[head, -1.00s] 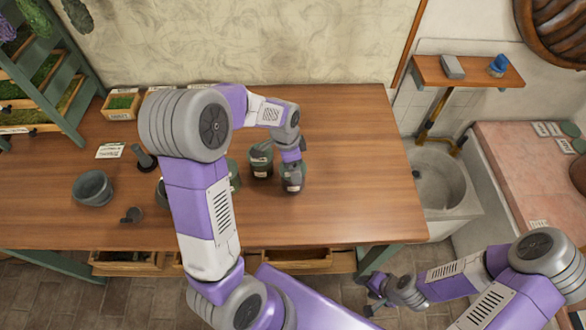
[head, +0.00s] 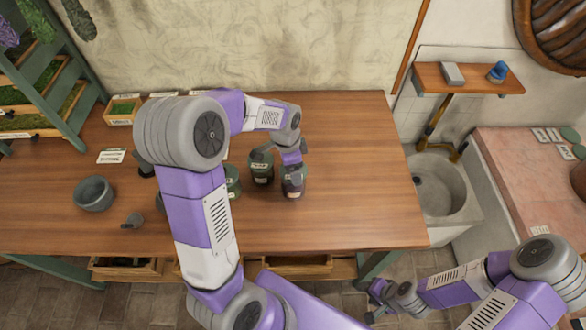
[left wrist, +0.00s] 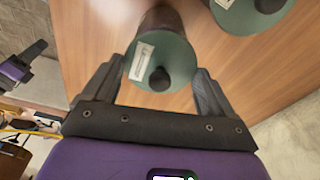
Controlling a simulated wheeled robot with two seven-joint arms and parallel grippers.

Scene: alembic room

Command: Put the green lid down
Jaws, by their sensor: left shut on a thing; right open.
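A green lid (left wrist: 170,58) with a dark round knob and a white label sits between the two fingers of my left gripper (left wrist: 160,88) in the left wrist view. The gripper is shut on it. A dark jar body shows behind the lid; I cannot tell whether the lid rests fully on it. In the head view my left gripper (head: 292,178) is over a jar (head: 294,188) on the wooden table, and hides most of the lid. My right gripper (head: 374,300) is open and empty, low beyond the table's front edge.
Another green jar (head: 233,182) is partly hidden by my left arm. A grey bowl (head: 95,194) and a small dark object (head: 133,220) stand at the left of the wooden table (head: 350,170). Its right side is clear. A stone sink (head: 440,190) is beyond.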

